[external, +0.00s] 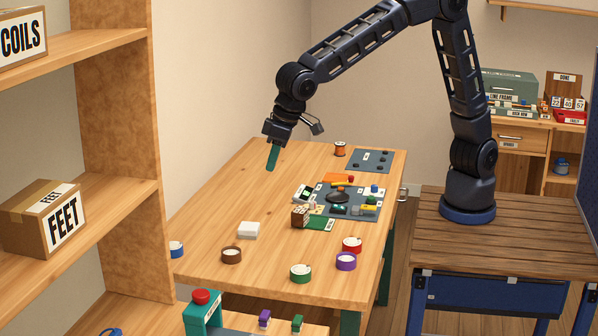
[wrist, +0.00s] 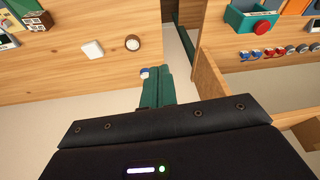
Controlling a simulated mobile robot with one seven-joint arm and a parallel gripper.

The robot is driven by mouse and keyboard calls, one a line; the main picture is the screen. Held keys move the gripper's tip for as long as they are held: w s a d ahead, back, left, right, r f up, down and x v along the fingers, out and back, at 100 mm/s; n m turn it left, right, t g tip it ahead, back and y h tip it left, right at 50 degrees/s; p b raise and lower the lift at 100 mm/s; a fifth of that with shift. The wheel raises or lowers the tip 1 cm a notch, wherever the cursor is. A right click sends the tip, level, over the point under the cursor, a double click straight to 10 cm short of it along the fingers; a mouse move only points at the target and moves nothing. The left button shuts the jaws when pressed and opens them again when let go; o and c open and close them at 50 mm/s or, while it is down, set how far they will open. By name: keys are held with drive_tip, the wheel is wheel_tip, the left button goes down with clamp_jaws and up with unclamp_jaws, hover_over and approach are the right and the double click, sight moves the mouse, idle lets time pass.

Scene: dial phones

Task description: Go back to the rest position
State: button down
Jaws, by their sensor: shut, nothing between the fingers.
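My gripper (external: 272,158) is in the air above the left part of the wooden table (external: 210,215). Its green fingers point down and are shut with nothing between them. In the wrist view the shut fingers (wrist: 157,87) show side by side, just past the dark gripper body. A small blue-and-white round item (wrist: 144,72) shows behind the fingertips in that view, apart from them as far as I can tell. My arm reaches from its mount on the right up and over to the table's left.
The table carries a white block (external: 248,230), a brown round container (external: 231,256), green (external: 301,274), purple (external: 346,261) and red (external: 352,245) ones, and a dark mat of parts (external: 340,197). An orange spool (external: 340,149) stands at the back. A wooden shelf (external: 110,130) stands left.

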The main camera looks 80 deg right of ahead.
drive_tip(key=s+d+r, duration=0.2)
drive_tip(key=d+r, duration=0.1)
drive_tip(key=d, duration=0.7)
drive_tip(key=s+d+r+m, duration=0.1)
drive_tip(key=s+d+r, duration=0.25)
drive_tip(key=d, duration=0.75)
drive_tip(key=s+d+r, duration=0.1)
drive_tip(key=d+r, duration=0.3)
drive_tip(key=d, duration=0.6)
drive_tip(key=s+d+f, duration=0.2)
drive_tip(key=s+d, duration=0.7)
drive_tip(key=s, duration=0.2)
drive_tip(key=s+d+f+t+h, duration=0.1)
drive_tip(key=s+d+f, duration=0.1)
drive_tip(key=s+d, duration=0.7)
drive_tip(key=shift+s+m, duration=0.3)
drive_tip(key=shift+s, duration=0.6)
